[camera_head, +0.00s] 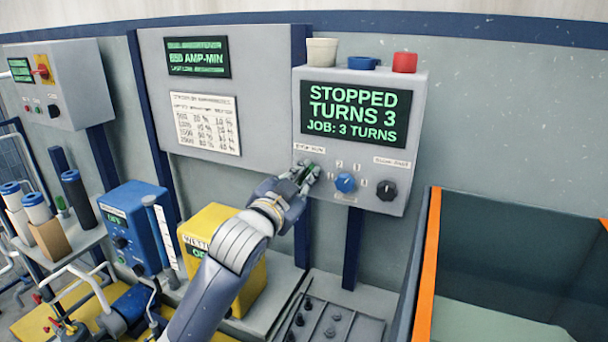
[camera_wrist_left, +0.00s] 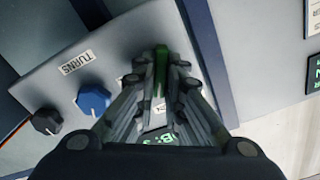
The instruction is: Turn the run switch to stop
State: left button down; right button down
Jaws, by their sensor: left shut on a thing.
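The control box (camera_head: 300,132) hangs on the wall, and its screen (camera_head: 355,112) reads "STOPPED TURNS 3, JOB: 3 TURNS". The green run switch (camera_head: 300,178) is at the lower left of its face, below a small label, mostly hidden by my left gripper (camera_head: 299,180). In the left wrist view, the green switch (camera_wrist_left: 161,66) stands between the fingers of my left gripper (camera_wrist_left: 160,85), which is shut on it. The blue knob (camera_head: 345,182) is right of the switch, and it also shows in the left wrist view (camera_wrist_left: 93,99). My right gripper is out of view.
A black knob (camera_head: 386,190) is right of the blue one. White, blue and red cups stand on the box. A yellow box (camera_head: 222,222) and a blue box (camera_head: 130,215) stand below left. An orange-rimmed tank (camera_head: 428,262) is at the lower right.

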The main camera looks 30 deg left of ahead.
pick_arm(q)
jog(key=n+p, duration=0.2)
jog(key=n, duration=0.1)
jog(key=n+p, duration=0.2)
jog(key=n, duration=0.1)
jog(key=shift+a+r, duration=0.15)
jog(key=shift+a+n+p, duration=0.15)
jog(key=shift+n+p, duration=2.05)
jog(key=shift+n, duration=1.1)
jog(key=shift+f, duration=0.2)
jog(key=c, duration=1.7)
grip_release()
jog(key=s, duration=1.2)
jog(key=shift+d, duration=0.35)
